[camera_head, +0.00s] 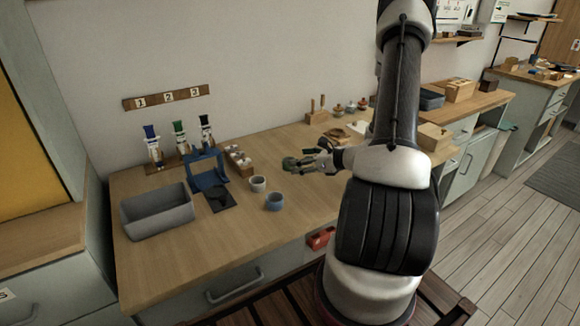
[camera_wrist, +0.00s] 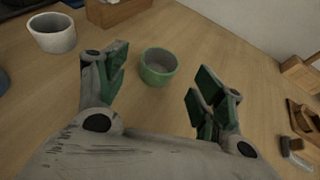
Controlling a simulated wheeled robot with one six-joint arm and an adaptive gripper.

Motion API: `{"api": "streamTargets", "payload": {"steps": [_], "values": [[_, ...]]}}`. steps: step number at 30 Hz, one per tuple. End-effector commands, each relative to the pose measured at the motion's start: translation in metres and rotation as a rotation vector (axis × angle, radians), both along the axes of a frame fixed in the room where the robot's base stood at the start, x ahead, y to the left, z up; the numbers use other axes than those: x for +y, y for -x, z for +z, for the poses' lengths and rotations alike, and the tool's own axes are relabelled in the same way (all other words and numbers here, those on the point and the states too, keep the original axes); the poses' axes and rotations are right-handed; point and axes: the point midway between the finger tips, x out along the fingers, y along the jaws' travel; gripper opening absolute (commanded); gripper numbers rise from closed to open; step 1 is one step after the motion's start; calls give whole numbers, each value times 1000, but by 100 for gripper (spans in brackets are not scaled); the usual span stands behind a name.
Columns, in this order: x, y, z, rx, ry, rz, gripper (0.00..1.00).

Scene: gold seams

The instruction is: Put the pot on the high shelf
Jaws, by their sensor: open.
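A small green pot (camera_head: 289,163) stands upright on the wooden workbench (camera_head: 240,235). In the wrist view the green pot (camera_wrist: 158,67) sits just beyond the fingertips, between the lines of the two fingers and nearer the left one. My gripper (camera_head: 307,161) is open and empty, low over the bench; its spread green-padded fingers also show in the wrist view (camera_wrist: 164,75). I see no contact with the pot. A wall shelf (camera_head: 455,40) shows at upper right, partly hidden by my arm. Another shelf (camera_head: 532,17) is farther right; I cannot tell which is the high shelf.
A pale cup (camera_head: 258,183) and a blue cup (camera_head: 274,201) stand left of the gripper. A grey bin (camera_head: 157,213), a blue stand (camera_head: 208,170) and a wooden rack (camera_head: 240,160) are farther left. Wooden items (camera_head: 337,135) lie behind. The front bench has clear room.

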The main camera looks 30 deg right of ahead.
Motion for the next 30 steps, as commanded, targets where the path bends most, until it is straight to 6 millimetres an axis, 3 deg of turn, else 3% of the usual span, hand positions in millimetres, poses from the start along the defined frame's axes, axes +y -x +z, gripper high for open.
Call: {"api": "streamTargets", "payload": {"steps": [7, 16, 22, 30], "values": [[14, -32, -14, -1, 1, 4, 69], [17, -38, -17, 0, 1, 3, 69], [17, -38, -17, 0, 1, 3, 34], [17, -38, -17, 0, 1, 3, 30]]}}
